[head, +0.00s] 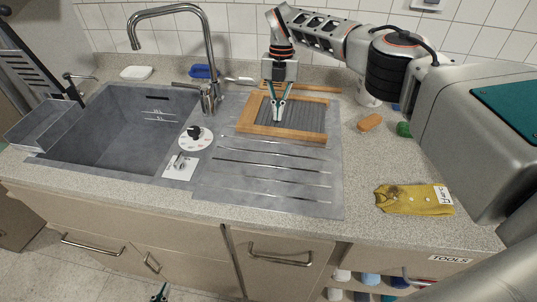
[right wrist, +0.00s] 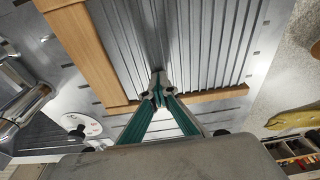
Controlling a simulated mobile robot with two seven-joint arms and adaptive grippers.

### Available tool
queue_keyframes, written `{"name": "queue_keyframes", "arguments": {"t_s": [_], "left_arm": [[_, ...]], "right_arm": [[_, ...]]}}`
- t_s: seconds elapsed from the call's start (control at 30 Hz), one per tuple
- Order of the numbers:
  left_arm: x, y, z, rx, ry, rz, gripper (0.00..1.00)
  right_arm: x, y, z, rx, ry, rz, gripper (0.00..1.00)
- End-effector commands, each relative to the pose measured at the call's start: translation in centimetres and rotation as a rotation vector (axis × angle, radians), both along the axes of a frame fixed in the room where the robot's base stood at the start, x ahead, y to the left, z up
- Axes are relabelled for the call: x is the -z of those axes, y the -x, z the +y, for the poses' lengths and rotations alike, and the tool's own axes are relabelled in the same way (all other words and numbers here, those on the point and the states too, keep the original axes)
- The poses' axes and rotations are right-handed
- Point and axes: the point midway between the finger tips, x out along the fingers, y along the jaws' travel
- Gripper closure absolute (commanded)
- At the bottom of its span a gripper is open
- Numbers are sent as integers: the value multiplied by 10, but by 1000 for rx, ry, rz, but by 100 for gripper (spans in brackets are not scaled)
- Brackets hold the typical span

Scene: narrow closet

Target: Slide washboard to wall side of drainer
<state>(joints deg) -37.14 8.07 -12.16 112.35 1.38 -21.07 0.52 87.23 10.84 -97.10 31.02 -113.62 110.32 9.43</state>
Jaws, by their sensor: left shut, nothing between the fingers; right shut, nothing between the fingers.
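The washboard (head: 305,115), a ribbed grey panel in a wooden frame, lies flat on the back part of the grey drainer (head: 225,183). Its ribs and frame fill much of the right wrist view (right wrist: 205,40). My right gripper (head: 277,119) points down over the washboard's ribbed face, left of its middle. Its fingertips meet and hold nothing; they are at or just above the ribs, and I cannot tell if they touch. My left gripper (head: 159,291) shows only its tips at the bottom edge, low in front of the cabinets, shut and empty.
The sink basin (head: 125,130) and tap (head: 208,70) are left of the drainer. A wooden-handled brush (head: 315,88) lies behind the washboard by the tiled wall. An orange-brown sponge (head: 370,122) and a yellow cloth (head: 415,199) lie to the right. The drainer's front is clear.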

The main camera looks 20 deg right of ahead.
Motion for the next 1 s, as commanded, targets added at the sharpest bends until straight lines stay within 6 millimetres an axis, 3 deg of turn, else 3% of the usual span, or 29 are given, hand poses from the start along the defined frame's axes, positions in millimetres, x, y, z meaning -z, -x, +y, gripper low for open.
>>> {"name": "queue_keyframes", "arguments": {"t_s": [0.23, 0.37, 0.7, 1.0], "left_arm": [[-16, -1, -1, 0, 0, -3, 100], [-14, -1, -1, 0, 0, -3, 100], [-14, -1, 0, 0, 2, -3, 100], [-14, -1, 0, 0, 2, -3, 100]], "right_arm": [[-14, 0, -3, 1, 6, -1, 100], [-21, -2, -3, 0, 5, -2, 100], [-67, -10, -7, 3, 10, -2, 100], [-78, -12, -9, 2, 8, 0, 100]]}}
